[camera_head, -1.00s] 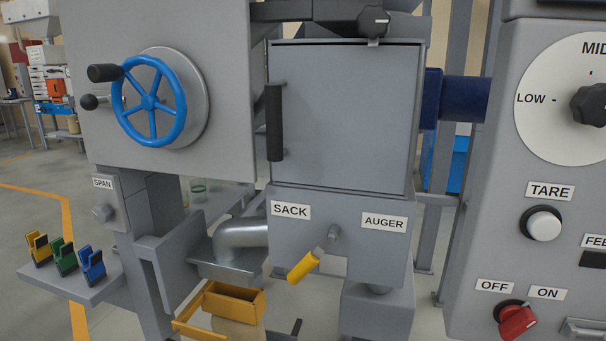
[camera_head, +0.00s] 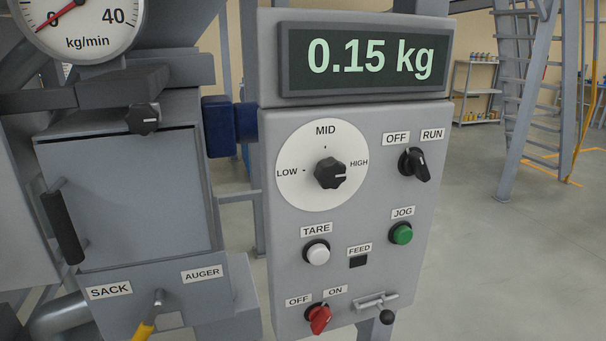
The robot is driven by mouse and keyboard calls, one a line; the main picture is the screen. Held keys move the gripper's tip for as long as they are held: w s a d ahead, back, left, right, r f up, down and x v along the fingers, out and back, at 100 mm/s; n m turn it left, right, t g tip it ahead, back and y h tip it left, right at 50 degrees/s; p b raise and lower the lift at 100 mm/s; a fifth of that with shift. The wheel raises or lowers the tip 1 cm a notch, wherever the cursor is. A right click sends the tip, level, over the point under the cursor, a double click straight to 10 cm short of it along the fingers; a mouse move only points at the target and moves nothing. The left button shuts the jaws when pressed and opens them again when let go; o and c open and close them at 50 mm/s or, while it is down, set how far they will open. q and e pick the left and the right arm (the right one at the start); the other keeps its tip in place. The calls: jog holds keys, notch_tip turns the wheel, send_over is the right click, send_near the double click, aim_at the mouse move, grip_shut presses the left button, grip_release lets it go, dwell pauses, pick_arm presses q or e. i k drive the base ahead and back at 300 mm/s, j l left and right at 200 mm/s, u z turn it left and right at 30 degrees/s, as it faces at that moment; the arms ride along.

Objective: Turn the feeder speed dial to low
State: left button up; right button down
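The feeder speed dial is a black lobed knob (camera_head: 331,173) on a round white plate (camera_head: 300,195) marked LOW at the left, MID at the top and HIGH at the right. The pale mark on the knob points right, to the HIGH side. The plate sits on the upper left of a grey control panel (camera_head: 285,250). Neither of my grippers is in view, and nothing touches the dial.
A display (camera_head: 369,58) above the dial reads 0.15 kg. An OFF/RUN switch (camera_head: 414,164), green JOG button (camera_head: 401,233), white TARE button (camera_head: 317,252) and red OFF/ON switch (camera_head: 319,319) surround it. A grey cabinet door (camera_head: 135,200) stands left. Open floor lies right.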

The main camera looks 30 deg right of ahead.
aim_at(330, 172)
jog(key=z, duration=1.2)
jog(key=j, duration=0.15)
